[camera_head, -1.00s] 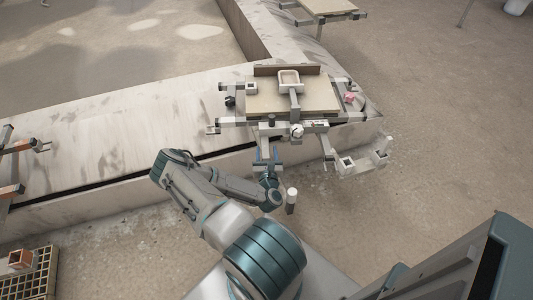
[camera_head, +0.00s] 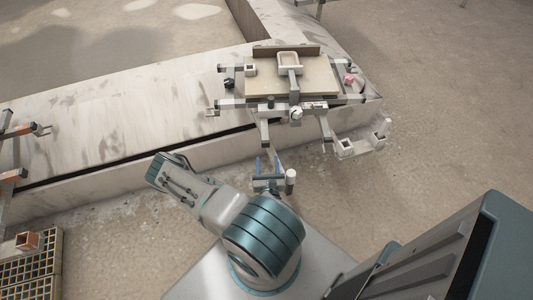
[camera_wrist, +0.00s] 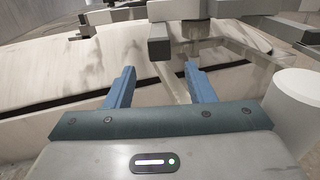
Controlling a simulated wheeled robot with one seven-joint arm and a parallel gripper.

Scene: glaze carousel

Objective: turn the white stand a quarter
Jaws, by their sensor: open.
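The stand (camera_head: 264,131) in the middle of the head view has pale grey-white bars sticking out around a beige board (camera_head: 262,84). A pale handle-like frame (camera_head: 290,64) lies over the board, and a round white knob (camera_head: 296,112) is on its near side. My gripper (camera_head: 266,165) is open and empty, in front of the stand's near bars and apart from them. In the wrist view my gripper's (camera_wrist: 160,73) two blue fingers are spread, with a stand bar (camera_wrist: 159,42) beyond them.
A pale stone-like ledge (camera_head: 120,125) runs behind my gripper and under the stand. A small pink thing (camera_head: 349,79) is at the stand's right. Orange-ended bars (camera_head: 12,176) and a gridded crate (camera_head: 33,268) are at the left. Open floor (camera_head: 430,130) lies to the right.

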